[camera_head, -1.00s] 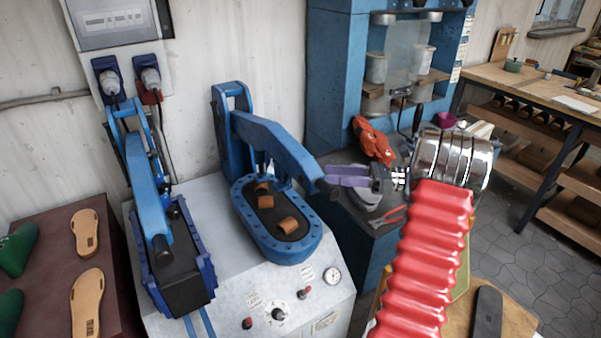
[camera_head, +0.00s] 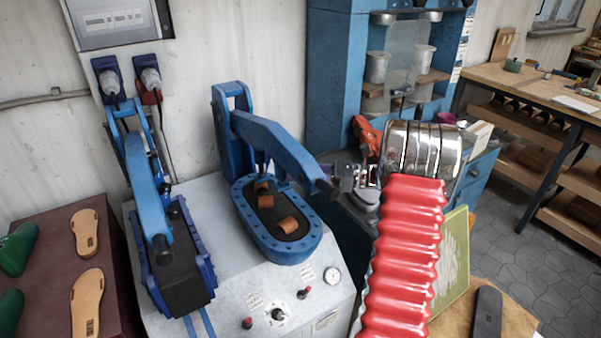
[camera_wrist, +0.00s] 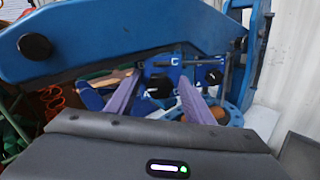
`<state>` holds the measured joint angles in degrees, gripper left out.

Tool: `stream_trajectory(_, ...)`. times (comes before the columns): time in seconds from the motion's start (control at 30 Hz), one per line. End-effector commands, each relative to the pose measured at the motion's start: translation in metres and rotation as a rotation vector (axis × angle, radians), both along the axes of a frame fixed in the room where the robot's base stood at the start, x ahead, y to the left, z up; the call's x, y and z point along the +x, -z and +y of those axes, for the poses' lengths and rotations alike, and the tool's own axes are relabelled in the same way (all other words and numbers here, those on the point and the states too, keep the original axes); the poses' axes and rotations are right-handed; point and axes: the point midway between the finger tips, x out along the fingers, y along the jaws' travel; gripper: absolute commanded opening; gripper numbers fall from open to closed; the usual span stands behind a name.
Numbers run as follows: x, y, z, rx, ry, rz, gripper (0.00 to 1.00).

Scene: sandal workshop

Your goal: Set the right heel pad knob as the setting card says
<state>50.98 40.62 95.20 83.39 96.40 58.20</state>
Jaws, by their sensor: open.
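The right blue press (camera_head: 277,215) stands on a pale machine top, with brown pads (camera_head: 287,225) on its oval bed. A control dial (camera_head: 278,314) with a dark pointer is on the front panel; I cannot read its setting. Small printed labels (camera_head: 306,274) are too small to read, and I cannot tell which is the setting card. My gripper (camera_head: 338,177) is beside the end of the right press's arm. In the wrist view, its purple fingers (camera_wrist: 160,78) are open and empty, with blue press parts and a dark round knob (camera_wrist: 160,88) beyond them.
A left blue press (camera_head: 180,265) stands beside the right one. A blue beam (camera_wrist: 110,35) with a black round end crosses close in the wrist view. A blue cabinet (camera_head: 335,75) stands behind.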

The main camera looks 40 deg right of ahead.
Motion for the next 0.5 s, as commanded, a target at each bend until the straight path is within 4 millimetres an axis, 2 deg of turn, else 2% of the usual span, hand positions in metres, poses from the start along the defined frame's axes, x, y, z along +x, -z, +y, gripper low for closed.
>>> stream_trajectory(0.07,-0.0002,0.0001,-0.0001,0.0,0.0,0.0,0.46)
stream_trajectory(0.5,-0.0001,0.0002,-0.0003,0.0,0.0,0.0,0.15)
